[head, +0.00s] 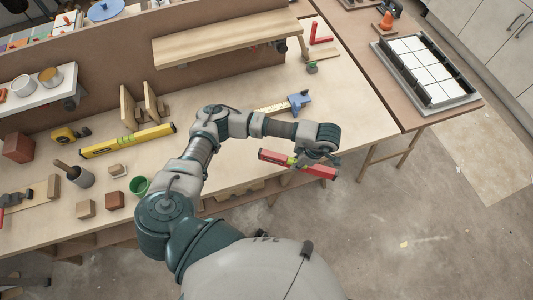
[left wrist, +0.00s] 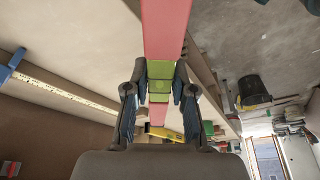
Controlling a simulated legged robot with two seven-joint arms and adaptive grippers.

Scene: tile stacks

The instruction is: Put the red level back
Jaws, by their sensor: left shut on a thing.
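The red level (head: 322,171) is in the air just off the front edge of the workbench (head: 350,118), slanting down to the right in the head view. My left gripper (head: 304,160) is shut on it around its green middle part. In the left wrist view the red level (left wrist: 165,30) runs lengthwise between the fingers of my left gripper (left wrist: 159,88). The fingers sit at both sides of the green section. My right gripper is in neither view.
A yellow level (head: 128,141) lies on the bench near two upright wooden brackets (head: 130,106). A blue-handled square (head: 298,102) lies behind my left forearm. A green cup (head: 139,186) and wooden blocks stand front left. A tray of white tiles (head: 424,68) is at right.

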